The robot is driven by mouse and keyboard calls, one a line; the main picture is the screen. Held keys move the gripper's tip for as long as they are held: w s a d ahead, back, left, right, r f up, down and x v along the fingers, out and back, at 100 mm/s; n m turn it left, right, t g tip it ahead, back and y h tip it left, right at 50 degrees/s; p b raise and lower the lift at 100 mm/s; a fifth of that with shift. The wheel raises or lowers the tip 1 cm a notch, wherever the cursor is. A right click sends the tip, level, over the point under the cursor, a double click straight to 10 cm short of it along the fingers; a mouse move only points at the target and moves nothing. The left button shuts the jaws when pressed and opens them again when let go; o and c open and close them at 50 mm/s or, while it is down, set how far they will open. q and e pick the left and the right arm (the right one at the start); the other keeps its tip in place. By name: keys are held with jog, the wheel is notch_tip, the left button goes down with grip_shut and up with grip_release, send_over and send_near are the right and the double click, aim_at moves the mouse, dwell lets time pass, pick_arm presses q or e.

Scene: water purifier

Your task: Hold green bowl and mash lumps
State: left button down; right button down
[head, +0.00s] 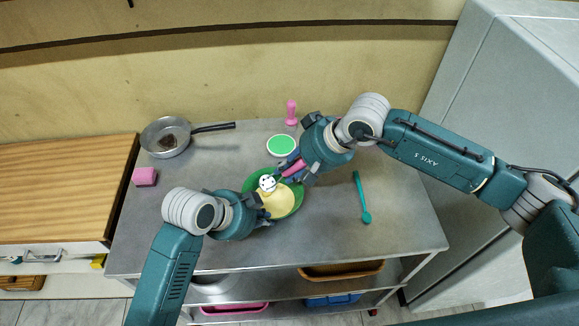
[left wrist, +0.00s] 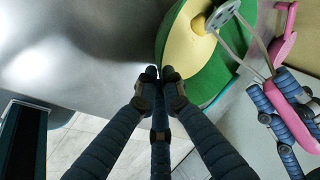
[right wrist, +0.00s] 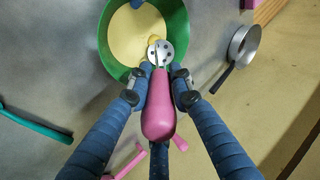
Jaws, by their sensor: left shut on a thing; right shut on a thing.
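A green bowl (head: 297,203) with a smooth yellow mash (head: 279,203) in it stands on the metal table. My left gripper (head: 262,214) is shut on the bowl's rim, which the left wrist view shows between its fingertips (left wrist: 168,72). My right gripper (head: 291,172) is shut on the pink handle (right wrist: 158,110) of a masher. The masher's round, holed metal head (right wrist: 160,53) is at the bowl's edge, over the mash. A small yellow lump (left wrist: 199,24) shows by the head in the left wrist view. Whether the head touches the mash is unclear.
A green-topped round item (head: 281,146) and a pink upright tool (head: 291,112) stand behind the bowl. A teal spoon (head: 361,197) lies to the right.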

jog(key=shift+f, duration=0.3)
dwell(0.5)
jog(key=shift+s+a+f, duration=0.1)
jog(key=shift+s, duration=0.95)
jog(key=shift+s+a, duration=0.1)
jog(key=shift+s, duration=0.9)
jog(key=shift+w, duration=0.1)
jog(key=shift+w+d, duration=0.15)
jog(key=shift+w, duration=0.8)
jog(key=shift+w+d, duration=0.15)
jog(key=shift+w, duration=0.8)
jog(key=shift+a+r, duration=0.1)
jog(key=shift+r, duration=3.1)
jog(key=shift+r, duration=0.1)
